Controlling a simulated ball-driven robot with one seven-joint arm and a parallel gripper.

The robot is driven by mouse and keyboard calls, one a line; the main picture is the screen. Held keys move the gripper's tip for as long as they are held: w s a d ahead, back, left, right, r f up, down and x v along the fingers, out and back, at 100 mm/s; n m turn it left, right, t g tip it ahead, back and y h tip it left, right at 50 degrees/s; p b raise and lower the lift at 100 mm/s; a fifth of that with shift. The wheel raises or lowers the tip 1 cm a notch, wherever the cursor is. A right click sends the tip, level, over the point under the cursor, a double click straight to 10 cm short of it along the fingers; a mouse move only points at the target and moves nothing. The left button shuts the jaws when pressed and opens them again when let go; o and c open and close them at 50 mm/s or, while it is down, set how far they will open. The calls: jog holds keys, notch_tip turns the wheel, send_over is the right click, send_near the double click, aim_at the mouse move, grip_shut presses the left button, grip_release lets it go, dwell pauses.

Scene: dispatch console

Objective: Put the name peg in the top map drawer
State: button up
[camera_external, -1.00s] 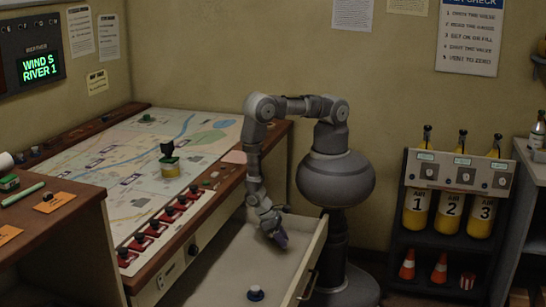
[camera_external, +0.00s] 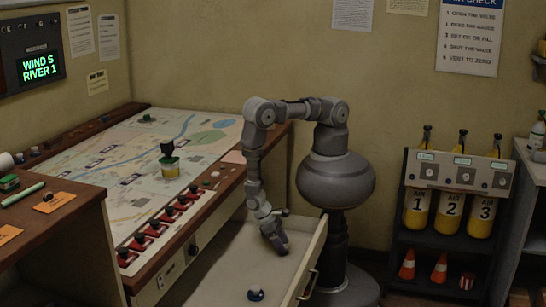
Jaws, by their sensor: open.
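The map drawer (camera_external: 222,272) stands pulled open under the map console, and its pale floor shows. A small dark blue and white piece (camera_external: 256,295), which looks like the name peg, lies on the drawer floor near the front of the picture. It looks tipped over. My gripper (camera_external: 282,252) points down over the far right part of the drawer, near its front panel (camera_external: 309,268). It is open, apart from the small piece and beyond it. The fingertips are dark and small, so their gap is hard to see.
A wooden desk (camera_external: 60,215) stands at left. The air cylinder rack (camera_external: 455,190) stands at right, with clear floor before it.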

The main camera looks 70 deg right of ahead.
jog(key=p+v, duration=0.3)
jog(key=v, duration=0.8)
jog(key=shift+w+r+p, duration=0.15)
jog(key=shift+r+p, duration=0.15)
